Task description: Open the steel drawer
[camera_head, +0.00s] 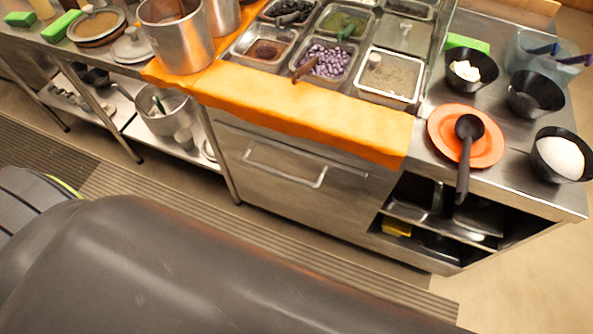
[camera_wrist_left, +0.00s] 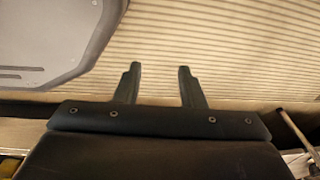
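The steel drawer (camera_head: 272,190) is in the front of the steel counter in the head view, below the orange cloth. Its front looks flush with the counter, so it appears shut. A bar-shaped metal handle (camera_head: 285,166) runs across its upper part. My left gripper (camera_wrist_left: 158,70) shows in the left wrist view with its two dark fingers apart and nothing between them. Striped floor matting lies beyond the fingers. The left gripper does not show in the head view, where a large dark arm link of mine fills the lower part. My right gripper is in neither view.
An orange cloth (camera_head: 300,108) lies along the counter's front edge. Topping trays, a steel pot (camera_head: 177,38), and an orange plate (camera_head: 484,150) with a black ladle stand on top. Open shelves (camera_head: 430,222) sit right of the drawer. Striped matting (camera_head: 140,196) covers the floor in front.

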